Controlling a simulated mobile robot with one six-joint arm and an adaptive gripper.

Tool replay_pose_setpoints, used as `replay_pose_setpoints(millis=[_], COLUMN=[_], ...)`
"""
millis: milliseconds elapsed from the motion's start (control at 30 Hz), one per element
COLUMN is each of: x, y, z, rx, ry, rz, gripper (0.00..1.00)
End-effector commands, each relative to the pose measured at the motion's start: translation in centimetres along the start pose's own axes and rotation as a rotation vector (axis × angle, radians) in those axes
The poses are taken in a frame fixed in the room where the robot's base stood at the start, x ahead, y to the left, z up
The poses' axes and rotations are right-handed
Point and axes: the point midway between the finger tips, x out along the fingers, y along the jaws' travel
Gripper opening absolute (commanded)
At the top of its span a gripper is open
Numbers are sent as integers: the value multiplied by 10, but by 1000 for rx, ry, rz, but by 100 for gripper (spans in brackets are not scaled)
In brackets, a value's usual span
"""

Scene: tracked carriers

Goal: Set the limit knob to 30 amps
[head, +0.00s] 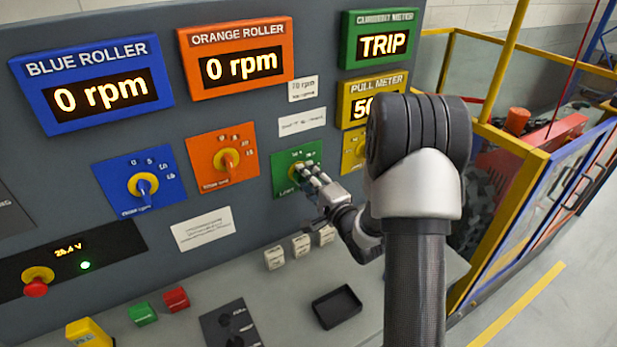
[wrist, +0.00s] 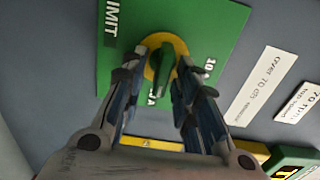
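The limit knob (wrist: 165,72) is a green handle on a round yellow dial, set on a green panel (wrist: 215,30) marked LIMIT. In the head view the green panel (head: 283,188) is right of the orange one. My gripper (head: 311,172) reaches it from the lower right and covers part of the dial. In the wrist view my gripper (wrist: 160,70) has its fingers apart, one on each side of the knob, with a gap visible at the left finger. Most scale numbers are hidden or too small to read. The green current meter (head: 381,44) reads TRIP.
The blue (head: 140,185) and orange (head: 222,158) knob panels are to the left. A yellow panel (head: 353,147) is close on the right, partly behind my arm. A black tray (head: 337,307) and small blocks (head: 301,247) lie on the ledge below. A yellow-framed fence (head: 505,140) stands at right.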

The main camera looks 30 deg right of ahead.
Motion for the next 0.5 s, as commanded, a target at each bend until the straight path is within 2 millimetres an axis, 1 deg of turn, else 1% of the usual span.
replay_pose_setpoints(millis=[233,333,433,500], x=[0,-4,-15,-27], y=[0,0,0,0], z=[0,0,-1,-1], rx=[0,0,0,2], ry=[0,1,2,4], rz=[0,0,2,1], gripper=[30,30,30,30])
